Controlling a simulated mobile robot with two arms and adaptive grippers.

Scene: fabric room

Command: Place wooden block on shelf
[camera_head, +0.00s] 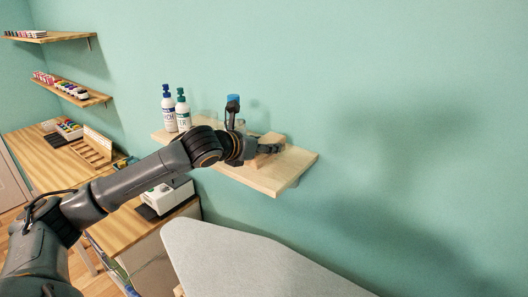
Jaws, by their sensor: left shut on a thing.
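My left arm reaches in from the left to a wooden wall shelf (290,172) in the middle of the view. My left gripper (272,148) is over the shelf, shut on a pale wooden block (271,138). I cannot tell whether the block touches the shelf board. My right gripper is not in view.
Two white pump bottles (183,112) stand at the shelf's left end. The shelf's right end is bare. A grey ironing board (240,258) lies below. Other shelves (75,92) and a workbench are at left.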

